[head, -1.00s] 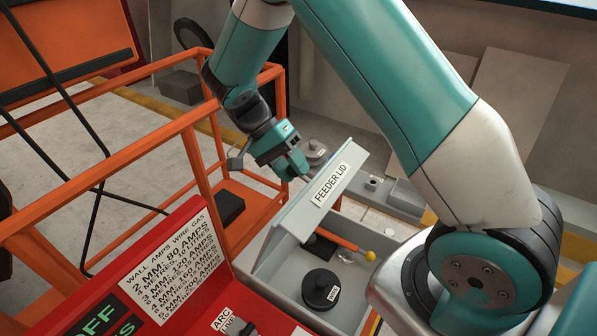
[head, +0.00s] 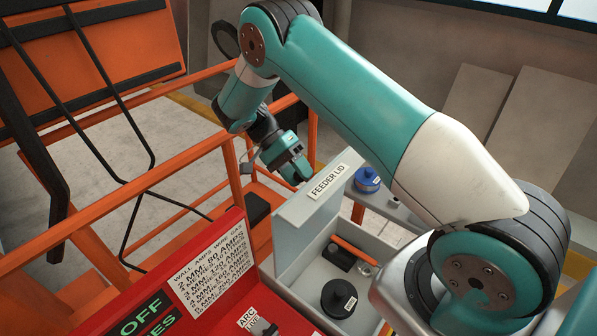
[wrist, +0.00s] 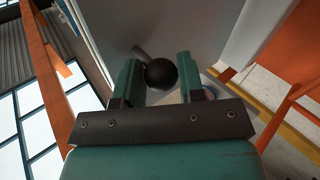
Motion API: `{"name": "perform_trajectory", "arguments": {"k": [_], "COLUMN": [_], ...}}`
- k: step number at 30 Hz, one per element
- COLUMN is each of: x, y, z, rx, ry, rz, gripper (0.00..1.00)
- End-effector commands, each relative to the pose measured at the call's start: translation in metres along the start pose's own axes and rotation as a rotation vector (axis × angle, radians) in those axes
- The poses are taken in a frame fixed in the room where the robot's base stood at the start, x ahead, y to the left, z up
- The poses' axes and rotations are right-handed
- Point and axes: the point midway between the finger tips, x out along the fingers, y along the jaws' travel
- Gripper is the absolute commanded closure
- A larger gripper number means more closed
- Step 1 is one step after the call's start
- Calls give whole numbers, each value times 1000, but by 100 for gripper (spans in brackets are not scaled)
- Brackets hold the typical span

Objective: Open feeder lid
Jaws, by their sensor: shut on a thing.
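The feeder lid (head: 312,205) is a grey panel labelled FEEDER LID along its edge. It stands raised and steeply tilted at the left side of the open grey feeder box (head: 288,275). My gripper (head: 301,176) is at the lid's far upper side in the head view, partly hidden by it. In the wrist view my gripper (wrist: 158,82) has its green fingers on either side of a round black knob (wrist: 161,75) on a short stem, in front of the grey lid face (wrist: 125,30). The fingers are shut on this knob.
Inside the box are a black spool (head: 338,298) and an orange bar (head: 352,248). A blue-topped object (head: 367,179) stands on a grey ledge behind. A red welder panel (head: 215,285) is in front, and orange railings (head: 130,190) stand close at the left.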

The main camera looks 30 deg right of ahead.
Motion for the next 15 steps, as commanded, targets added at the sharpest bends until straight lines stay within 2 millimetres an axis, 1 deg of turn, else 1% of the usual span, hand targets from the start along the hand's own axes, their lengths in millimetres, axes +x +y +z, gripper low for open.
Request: {"name": "perform_trajectory", "arguments": {"k": [1,9,10,11,12,13,15], "x": [8,9,10,9,9,9,9], "y": [-7,-7,-7,-7,-6,-6,-6], "z": [0,0,0,-1,-1,-1,-2], "rx": [-15,-12,-12,-13,-12,-11,-10], "ry": [5,4,4,4,4,4,3], "rz": [11,13,13,13,13,12,11], "gripper": [100,100,60,53,43,42,42]}}
